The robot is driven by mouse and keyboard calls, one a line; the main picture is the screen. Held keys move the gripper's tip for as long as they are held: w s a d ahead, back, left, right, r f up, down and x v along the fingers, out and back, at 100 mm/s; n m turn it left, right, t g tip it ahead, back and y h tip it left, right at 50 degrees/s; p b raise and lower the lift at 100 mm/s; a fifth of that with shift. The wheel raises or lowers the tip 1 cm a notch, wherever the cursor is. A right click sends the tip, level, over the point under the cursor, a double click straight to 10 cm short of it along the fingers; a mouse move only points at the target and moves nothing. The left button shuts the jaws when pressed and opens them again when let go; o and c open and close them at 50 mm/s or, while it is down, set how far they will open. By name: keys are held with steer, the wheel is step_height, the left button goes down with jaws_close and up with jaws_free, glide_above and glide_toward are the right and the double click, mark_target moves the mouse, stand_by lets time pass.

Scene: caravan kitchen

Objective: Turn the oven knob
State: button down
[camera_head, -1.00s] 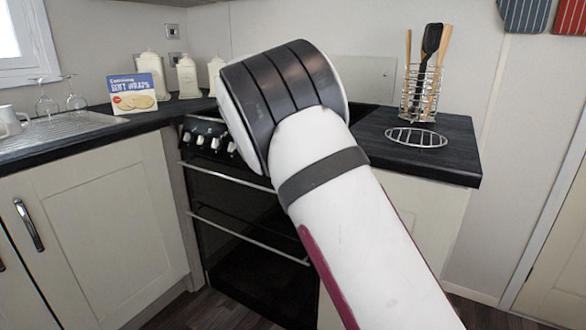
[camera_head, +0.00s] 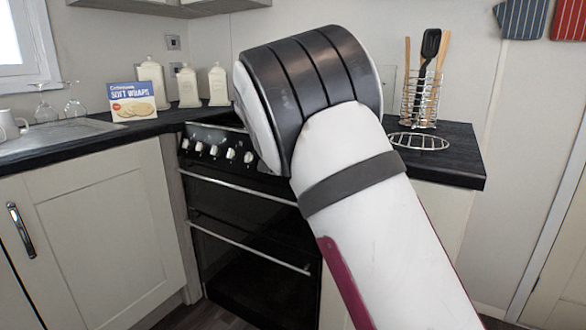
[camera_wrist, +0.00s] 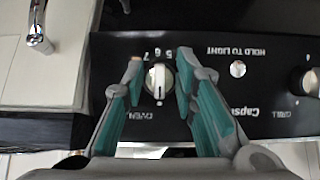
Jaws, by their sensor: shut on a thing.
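The oven knob (camera_wrist: 157,82) is round and pale with a dark pointer line, on a black panel with the word OVEN beside it and numbers around it. My gripper (camera_wrist: 159,62) has teal and grey fingers on either side of the knob and is shut on it. In the head view my arm hides the gripper and the held knob. The black oven (camera_head: 240,235) shows there with several pale knobs (camera_head: 213,150) in a row along its panel (camera_head: 205,136).
A grill knob (camera_wrist: 306,82) and a small button (camera_wrist: 237,69) lie right of the gripper. A cabinet handle (camera_wrist: 37,30) is at upper left. On the dark worktop (camera_head: 100,136) stand canisters (camera_head: 188,86), a wraps box (camera_head: 132,101) and a utensil rack (camera_head: 422,95).

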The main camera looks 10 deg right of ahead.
steer(key=c, duration=1.3)
jaws_free()
steer(key=shift+r, duration=0.1)
steer(key=v, duration=1.1)
steer(key=shift+s+a+r, duration=0.2)
steer(key=shift+r, duration=0.05)
steer(key=shift+d, duration=0.1)
